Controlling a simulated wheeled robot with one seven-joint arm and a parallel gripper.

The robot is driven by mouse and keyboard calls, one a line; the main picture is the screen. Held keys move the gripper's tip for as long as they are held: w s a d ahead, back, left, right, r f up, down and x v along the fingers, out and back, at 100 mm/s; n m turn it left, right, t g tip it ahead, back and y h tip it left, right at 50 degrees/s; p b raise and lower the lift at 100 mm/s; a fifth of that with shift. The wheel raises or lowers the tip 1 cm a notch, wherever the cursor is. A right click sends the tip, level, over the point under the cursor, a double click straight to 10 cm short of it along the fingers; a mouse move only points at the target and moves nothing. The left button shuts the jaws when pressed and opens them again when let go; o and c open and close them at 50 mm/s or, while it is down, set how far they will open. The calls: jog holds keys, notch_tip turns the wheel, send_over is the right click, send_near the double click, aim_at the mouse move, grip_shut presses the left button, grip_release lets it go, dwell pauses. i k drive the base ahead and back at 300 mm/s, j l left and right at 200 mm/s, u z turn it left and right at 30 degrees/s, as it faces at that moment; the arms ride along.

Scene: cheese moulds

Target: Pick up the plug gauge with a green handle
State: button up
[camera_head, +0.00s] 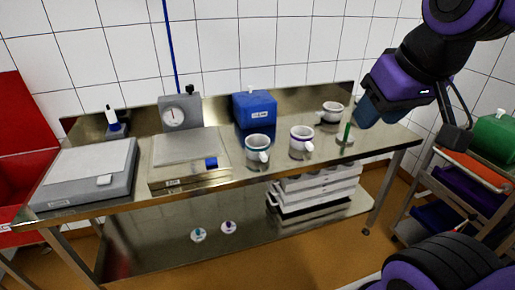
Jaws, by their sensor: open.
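The plug gauge with a green handle (348,131) stands upright near the right end of the steel bench (383,137). Its lower end is at a small pale round piece on the bench top; I cannot tell whether it sits in it or on it. My gripper (413,124) is open and empty, in the upper right. In the picture its left finger is above and just right of the green handle, apart from it as far as I can tell. Its right finger hangs toward the side rack.
Mugs (256,145) (301,135) (331,108) stand left of the gauge, and a blue container (255,108) behind them. A dial instrument (181,113) and flat grey scales (88,172) are farther left. A rack (470,185) with trays stands at the right.

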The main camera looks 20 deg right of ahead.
aim_at(345, 137)
jog(key=i+l, duration=0.3)
jog(key=l, duration=0.15)
jog(key=i+l, duration=0.65)
jog(key=l, duration=0.25)
jog(key=l+z, duration=0.05)
